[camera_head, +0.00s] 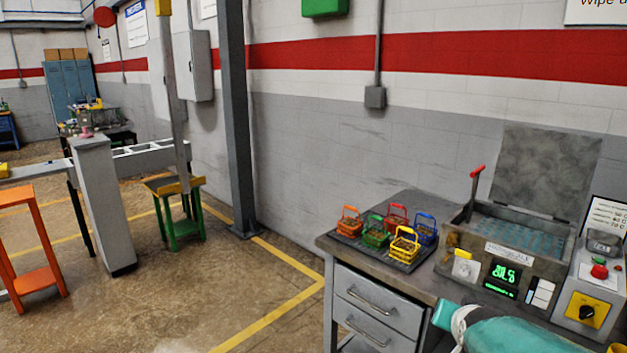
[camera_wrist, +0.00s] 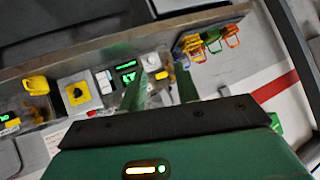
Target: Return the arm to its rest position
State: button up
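My teal arm (camera_head: 510,335) reaches into the lower right corner of the head view, in front of the workbench. My gripper (camera_wrist: 160,80) shows only in the wrist view; its two green fingers are apart with nothing between them. Beyond the fingers the wrist view shows the bench front, tilted, with a lit green display (camera_wrist: 126,70) and several small coloured baskets (camera_wrist: 212,42). The head view does not show the fingertips.
An open-lidded bath (camera_head: 510,255) with a red-tipped lever (camera_head: 477,172) stands on the bench. Left of it, several baskets sit on a dark tray (camera_head: 345,240). A control box (camera_head: 588,300) is at the right. Floor (camera_head: 185,290) left of the drawers (camera_head: 375,305) is clear.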

jog(key=s+a+r+n+g+y, duration=0.1)
jog(key=s+a+n+g, duration=0.1)
jog(key=s+a, duration=0.6)
jog(key=s+a+r+n+g+y, duration=0.1)
jog(key=s+a+n+g+y, duration=0.1)
jog(key=s+a+n, duration=0.3)
jog(key=s+a, duration=0.3)
jog(key=s, duration=0.1)
jog(key=shift+a+r+y, duration=0.15)
jog(key=shift+r+y, duration=0.1)
jog(key=shift+y, duration=0.05)
jog(key=shift+d, duration=0.25)
